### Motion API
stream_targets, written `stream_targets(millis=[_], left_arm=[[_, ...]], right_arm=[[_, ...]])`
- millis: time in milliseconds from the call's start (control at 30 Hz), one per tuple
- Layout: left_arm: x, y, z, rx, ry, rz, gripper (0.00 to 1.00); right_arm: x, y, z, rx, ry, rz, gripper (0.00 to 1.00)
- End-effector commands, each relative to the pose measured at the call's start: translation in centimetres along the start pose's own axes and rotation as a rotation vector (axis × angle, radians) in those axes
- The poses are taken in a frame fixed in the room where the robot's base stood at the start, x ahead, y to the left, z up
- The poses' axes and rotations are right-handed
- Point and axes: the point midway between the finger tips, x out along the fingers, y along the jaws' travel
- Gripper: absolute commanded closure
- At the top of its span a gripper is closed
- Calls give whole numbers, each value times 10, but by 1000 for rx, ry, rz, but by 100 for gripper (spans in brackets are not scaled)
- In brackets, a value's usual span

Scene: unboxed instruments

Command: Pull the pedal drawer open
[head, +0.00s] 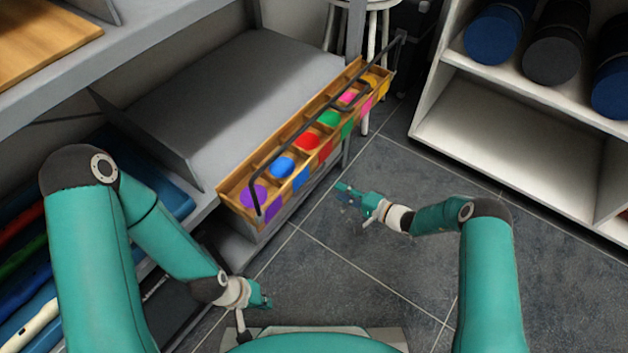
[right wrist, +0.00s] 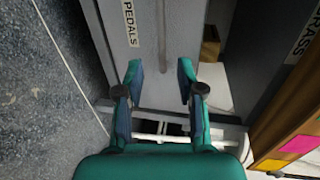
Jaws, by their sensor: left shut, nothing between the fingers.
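In the right wrist view a grey front with a white PEDALS label (right wrist: 131,22) lies beyond the fingers; I take it as the pedal drawer (right wrist: 112,22). How far it is open cannot be told. My right gripper (right wrist: 159,80) is open, its two fingers apart with nothing visibly held between them. In the head view the right gripper (head: 352,194) hangs over the floor, right of the shelf unit's front. The drawer front cannot be made out in the head view. My left gripper (head: 262,301) is shut and empty, low near the bottom centre.
A wooden tray (head: 224,197) with coloured compartments and a dark rail runs along the shelf (head: 250,75) edge, above the drawer level. A BRASS label (right wrist: 303,35) shows at right in the wrist view. A white stool (head: 372,60) stands behind. Tiled floor (head: 400,270) is clear.

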Motion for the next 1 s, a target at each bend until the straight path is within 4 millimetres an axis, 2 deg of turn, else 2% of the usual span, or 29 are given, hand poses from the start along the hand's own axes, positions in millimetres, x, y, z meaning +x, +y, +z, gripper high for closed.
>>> stream_targets(millis=[33,200,500,700,1000], left_arm=[[8,-3,0,0,0,0,100],[24,-8,0,0,0,0,100],[45,-16,0,0,0,0,100],[50,-18,0,0,0,0,100],[50,-18,0,0,0,0,100]], right_arm=[[15,4,2,-4,-7,-2,62],[55,4,3,-6,-9,-2,62],[106,3,3,-4,-9,-1,62],[120,0,3,-1,-7,-1,62],[121,-1,3,-1,-8,0,64]])
